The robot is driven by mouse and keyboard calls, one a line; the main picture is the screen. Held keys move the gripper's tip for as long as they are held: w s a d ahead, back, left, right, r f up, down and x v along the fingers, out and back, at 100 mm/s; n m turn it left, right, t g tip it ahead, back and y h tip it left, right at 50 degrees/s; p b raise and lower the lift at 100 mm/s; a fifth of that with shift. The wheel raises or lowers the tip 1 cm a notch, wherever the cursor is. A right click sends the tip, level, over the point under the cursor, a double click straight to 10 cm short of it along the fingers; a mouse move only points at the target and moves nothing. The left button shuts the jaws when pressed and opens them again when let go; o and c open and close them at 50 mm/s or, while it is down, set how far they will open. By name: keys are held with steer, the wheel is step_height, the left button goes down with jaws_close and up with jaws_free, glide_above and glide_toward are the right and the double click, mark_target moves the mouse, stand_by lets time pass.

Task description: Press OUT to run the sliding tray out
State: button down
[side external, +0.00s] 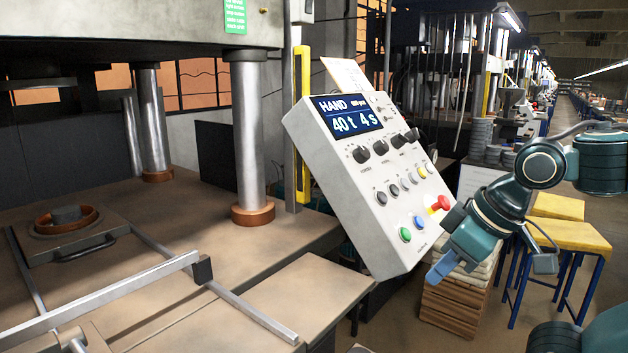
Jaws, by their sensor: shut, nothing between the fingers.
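The grey control box (360,195) stands tilted mid-picture. Its screen (347,117) reads HAND, 40 t, 4 s. Below are black knobs, a row of small grey, white and yellow buttons (405,182), a green button (405,234), a blue button (418,222) and a red mushroom button (441,203). The labels are too small to read, so I cannot tell which is OUT. The sliding tray (105,228), a dark plate with a handle, sits far back between the rails, carrying a round brown mould (85,217). My gripper (437,276) is shut and empty, at the box's lower right edge.
Steel columns (247,135) rise from the press table. A metal crossbar (110,296) lies over the rails (250,316) in front of the tray. Stacked wooden boards (455,300) and yellow-topped stools (560,236) stand behind my gripper.

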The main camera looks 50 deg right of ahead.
stand_by(0.8)
steer(key=m+h, duration=0.9)
steer(key=m, duration=0.8)
glide_toward(414, 178)
steer(key=s+d+r, duration=0.3)
steer(key=s+d, duration=0.3)
steer(key=d, duration=0.1)
steer(key=shift+w+a+f, duration=0.15)
steer(key=shift+f, duration=0.05)
steer(key=shift+w+f, duration=0.1)
steer(key=shift+w+f, duration=1.4)
steer(key=shift+w, duration=0.25)
steer(key=shift+w+f, duration=1.35)
steer(key=shift+w, duration=0.3)
